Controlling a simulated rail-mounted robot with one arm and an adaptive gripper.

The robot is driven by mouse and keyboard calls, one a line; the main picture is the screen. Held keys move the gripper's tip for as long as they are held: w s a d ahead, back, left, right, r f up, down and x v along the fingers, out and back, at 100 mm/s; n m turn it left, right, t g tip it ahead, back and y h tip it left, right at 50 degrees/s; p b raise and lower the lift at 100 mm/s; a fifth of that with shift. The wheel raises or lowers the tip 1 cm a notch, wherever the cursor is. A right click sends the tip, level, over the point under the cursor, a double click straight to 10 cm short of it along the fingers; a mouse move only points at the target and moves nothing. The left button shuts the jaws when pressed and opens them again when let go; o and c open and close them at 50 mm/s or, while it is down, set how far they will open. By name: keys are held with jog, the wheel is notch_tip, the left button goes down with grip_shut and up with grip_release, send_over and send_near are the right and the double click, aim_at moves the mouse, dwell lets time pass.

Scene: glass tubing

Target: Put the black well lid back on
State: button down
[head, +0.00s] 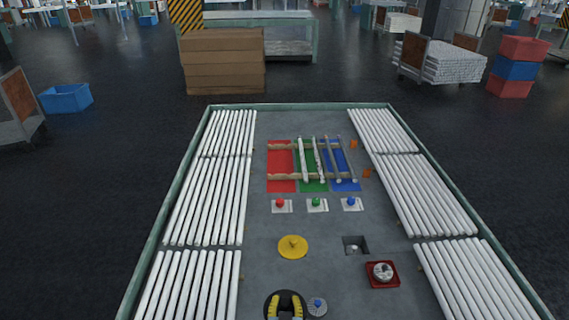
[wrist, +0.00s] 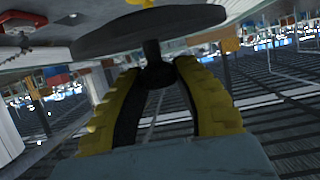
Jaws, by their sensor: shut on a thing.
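The black well lid is a flat round disc with a central knob. In the wrist view the lid (wrist: 150,32) fills the top, and my gripper (wrist: 156,74) has its yellow fingers shut on the lid's black knob. In the head view the lid (head: 268,302) shows as a dark disc around my gripper (head: 285,304) at the bottom edge. A dark square opening (head: 355,245) in the table lies up and to the right of my gripper, with a small pale thing inside it. I cannot tell how high the lid is above the table.
A yellow knobbed disc (head: 292,247) lies beyond my gripper. A grey disc with a blue knob (head: 317,306) sits close to the lid's right. A red tray (head: 382,283) holds a round pale piece. White tubes line both sides; a tube rack (head: 314,178) stands farther back.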

jog(key=s+r+p, duration=0.3)
jog(key=r+p, duration=0.6)
jog(key=s+r+p, duration=0.4)
jog(key=r+p, duration=0.5)
jog(key=p, duration=0.1)
jog(key=shift+s+a+r+p, duration=0.2)
jog(key=shift+r+p, duration=0.1)
jog(key=shift+r, duration=0.1)
